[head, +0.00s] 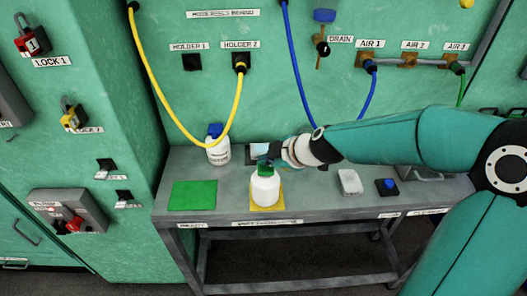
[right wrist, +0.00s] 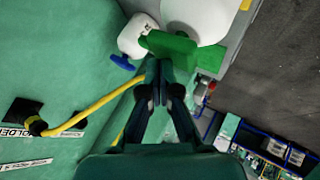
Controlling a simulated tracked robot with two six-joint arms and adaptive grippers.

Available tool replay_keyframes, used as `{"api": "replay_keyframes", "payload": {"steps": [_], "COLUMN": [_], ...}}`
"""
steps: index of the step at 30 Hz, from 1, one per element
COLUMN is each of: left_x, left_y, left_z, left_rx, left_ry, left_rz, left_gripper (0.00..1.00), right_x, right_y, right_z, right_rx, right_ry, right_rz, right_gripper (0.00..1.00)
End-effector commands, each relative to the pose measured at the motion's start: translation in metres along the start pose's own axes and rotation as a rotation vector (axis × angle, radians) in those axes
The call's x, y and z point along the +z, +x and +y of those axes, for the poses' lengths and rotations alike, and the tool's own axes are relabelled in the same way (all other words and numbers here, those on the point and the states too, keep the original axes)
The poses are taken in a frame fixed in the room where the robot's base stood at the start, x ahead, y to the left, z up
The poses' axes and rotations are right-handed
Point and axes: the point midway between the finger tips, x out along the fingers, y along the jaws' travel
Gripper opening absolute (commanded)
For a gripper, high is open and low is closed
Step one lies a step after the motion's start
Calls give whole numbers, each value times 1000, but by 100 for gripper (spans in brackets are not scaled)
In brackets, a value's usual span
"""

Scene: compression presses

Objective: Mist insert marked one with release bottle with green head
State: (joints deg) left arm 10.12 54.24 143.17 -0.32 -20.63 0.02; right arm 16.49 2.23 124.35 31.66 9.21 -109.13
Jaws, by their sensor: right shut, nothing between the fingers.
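The release bottle is white with a green head (head: 266,171). It stands upright on a yellow mat (head: 262,206) on the grey bench. In the right wrist view its green spray head (right wrist: 182,47) lies just ahead of the fingertips, with the white body beyond. My right gripper (head: 268,159) is beside the head, just behind it. Its fingers (right wrist: 158,70) are closed together and empty; I cannot tell whether they touch the head. I cannot make out an insert marked one. A pale flat item (head: 258,149) behind the bottle is partly hidden. My left gripper is not in view.
A white bottle with a blue head (head: 217,150) stands behind left. A green mat (head: 193,195) lies empty at left. A white block (head: 350,182) and a blue button (head: 388,185) are at right. A yellow hose (head: 165,98) hangs above the bench's back.

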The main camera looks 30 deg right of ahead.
Motion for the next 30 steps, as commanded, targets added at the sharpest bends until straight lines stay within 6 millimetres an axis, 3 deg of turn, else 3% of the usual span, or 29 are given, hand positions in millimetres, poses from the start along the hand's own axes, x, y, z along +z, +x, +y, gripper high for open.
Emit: {"api": "replay_keyframes", "payload": {"steps": [5, 21, 30], "left_x": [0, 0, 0], "left_y": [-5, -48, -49], "left_z": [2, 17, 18], "left_rx": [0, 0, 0], "left_ry": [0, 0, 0], "left_rz": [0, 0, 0], "left_gripper": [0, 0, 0], "right_x": [-3, -29, -30], "right_y": [-4, -40, -42], "right_z": [3, 29, 31], "right_rx": [0, 1, 1], "right_ry": [-1, -1, 0], "right_rz": [0, 0, 0], "right_gripper": [0, 0, 0]}}
